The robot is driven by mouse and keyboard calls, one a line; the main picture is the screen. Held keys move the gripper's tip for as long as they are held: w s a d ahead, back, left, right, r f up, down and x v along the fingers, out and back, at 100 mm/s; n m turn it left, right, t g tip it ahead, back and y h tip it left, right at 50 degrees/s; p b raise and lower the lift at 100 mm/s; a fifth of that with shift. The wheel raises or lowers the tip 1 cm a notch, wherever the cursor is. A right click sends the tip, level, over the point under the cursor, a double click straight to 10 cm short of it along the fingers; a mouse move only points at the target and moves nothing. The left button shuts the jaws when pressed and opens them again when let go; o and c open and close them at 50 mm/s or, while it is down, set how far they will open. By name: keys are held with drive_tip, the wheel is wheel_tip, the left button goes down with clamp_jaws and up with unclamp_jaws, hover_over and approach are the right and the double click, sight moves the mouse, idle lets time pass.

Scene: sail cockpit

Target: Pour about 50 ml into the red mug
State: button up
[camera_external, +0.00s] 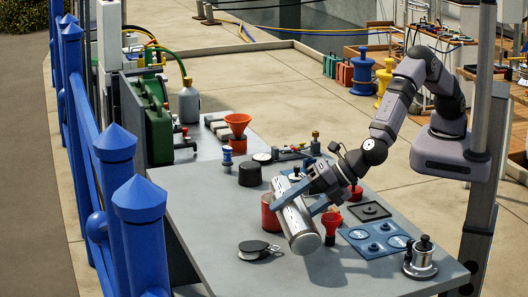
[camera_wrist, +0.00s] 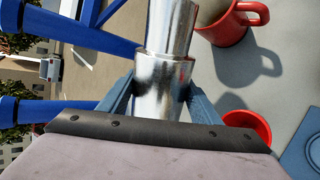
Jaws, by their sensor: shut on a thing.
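My gripper (camera_external: 294,203) is shut around a shiny silver cylindrical container (camera_external: 297,226), which is held tilted above the grey table. In the wrist view the container (camera_wrist: 165,75) sits between the two blue-grey fingers of my gripper (camera_wrist: 160,98). The red mug (camera_external: 268,213) stands just left of the container in the external view, partly hidden behind it. In the wrist view the mug (camera_wrist: 228,28) is right of the container, upright, its handle pointing right. I see no stream of liquid. The mug's contents and the container's mouth are not clearly visible.
A dark round reel (camera_external: 254,250) lies in front, a blue panel (camera_external: 375,240) and a metal winch (camera_external: 421,260) to the right. Blue posts (camera_external: 140,215) line the left edge. The table's front middle is clear.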

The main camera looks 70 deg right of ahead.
drive_tip(key=shift+s+a+r+p, duration=0.1)
drive_tip(key=shift+r+p, duration=0.2)
drive_tip(key=shift+p, duration=0.15)
drive_tip(key=shift+f+n+t+h, duration=0.2)
drive_tip(key=shift+n+t+h, duration=0.4)
drive_tip(key=shift+t, duration=0.1)
drive_tip(key=shift+w+d+f+b, duration=0.2)
drive_tip(key=shift+d+f+b, duration=0.1)
drive_tip(key=shift+b, duration=0.15)
drive_tip(key=shift+w+d+r+n+t+h, duration=0.1)
drive_tip(key=shift+w+n+t+h, duration=0.05)
drive_tip(key=shift+n+t+h, duration=0.3)
drive_tip(key=shift+w+d+r+n+t, duration=0.2)
drive_tip(key=shift+r+n+t, duration=0.15)
drive_tip(key=shift+r, duration=0.1)
drive_tip(key=shift+w+d+r+n+t+h+b, duration=0.2)
drive_tip(key=shift+d+r+n+t+h+b, duration=0.1)
drive_tip(key=shift+r+n+t+h+b, duration=0.3)
drive_tip(key=shift+s+a+r+n+t+h+b, duration=0.15)
drive_tip(key=shift+a+n+t+h+b, duration=0.1)
drive_tip(key=shift+n+t+b, duration=0.35)
drive_tip(key=shift+r+n+t+h+b, duration=0.15)
drive_tip(key=shift+n+t+h+b, duration=0.15)
drive_tip(key=shift+n+t+b, duration=0.7)
drive_tip(key=shift+r+n+t+b, duration=0.55)
drive_tip(key=shift+r+n+t, duration=0.05)
drive_tip(key=shift+r+n, duration=0.25)
